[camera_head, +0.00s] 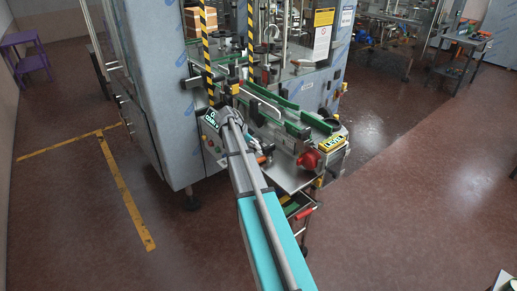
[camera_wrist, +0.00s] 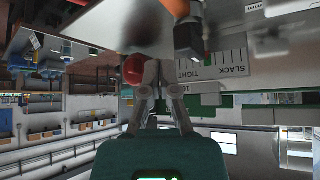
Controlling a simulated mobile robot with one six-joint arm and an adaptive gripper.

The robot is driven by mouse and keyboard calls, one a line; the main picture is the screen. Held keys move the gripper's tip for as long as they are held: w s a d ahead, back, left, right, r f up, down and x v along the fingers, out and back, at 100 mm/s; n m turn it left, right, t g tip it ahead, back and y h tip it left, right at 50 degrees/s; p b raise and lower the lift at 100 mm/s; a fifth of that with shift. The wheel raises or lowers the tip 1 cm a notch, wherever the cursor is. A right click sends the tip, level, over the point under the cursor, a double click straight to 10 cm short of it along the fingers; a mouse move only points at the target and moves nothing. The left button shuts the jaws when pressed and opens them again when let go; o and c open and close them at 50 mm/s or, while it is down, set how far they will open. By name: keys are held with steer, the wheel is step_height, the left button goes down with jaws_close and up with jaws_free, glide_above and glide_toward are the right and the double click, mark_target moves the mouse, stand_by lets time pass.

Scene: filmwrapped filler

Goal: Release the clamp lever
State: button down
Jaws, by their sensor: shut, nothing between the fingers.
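My gripper (camera_wrist: 160,72) is shut and empty in the wrist view, with its fingertips together near the underside of a pale machine plate. A red rounded knob (camera_wrist: 133,68) shows left of the fingers. In the head view a small orange part (camera_head: 262,159) shows beside my arm, and my gripper is hard to make out.
The filling machine (camera_head: 160,90) has tall steel panels close to the left of my arm. A conveyor with green rails (camera_head: 272,110) and a red round knob (camera_head: 307,160) sit at its front. Open floor (camera_head: 410,210) lies right.

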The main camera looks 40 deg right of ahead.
steer(key=shift+w+r, duration=0.35)
steer(key=shift+r, duration=0.15)
steer(key=shift+a, duration=0.1)
stand_by(0.3)
steer(key=shift+s+a+f, duration=0.1)
steer(key=shift+s+a, duration=0.05)
steer(key=shift+a, duration=0.2)
steer(key=s+a+f+n+t+y, duration=0.1)
steer(key=s+a+n, duration=0.5)
steer(key=a, duration=0.6)
steer(key=s+a+f+n+t+y, duration=0.1)
steer(key=s+a+n+y, duration=0.2)
steer(key=s+a+n, duration=0.3)
steer(key=s+a+f+n+t+y, duration=0.1)
steer(key=s+a+f+n+y, duration=0.1)
steer(key=s+a+n, duration=0.4)
steer(key=a+n, duration=0.5)
steer(key=a, duration=0.7)
steer(key=shift+n+t+y, duration=0.3)
steer(key=shift+t+y, duration=0.1)
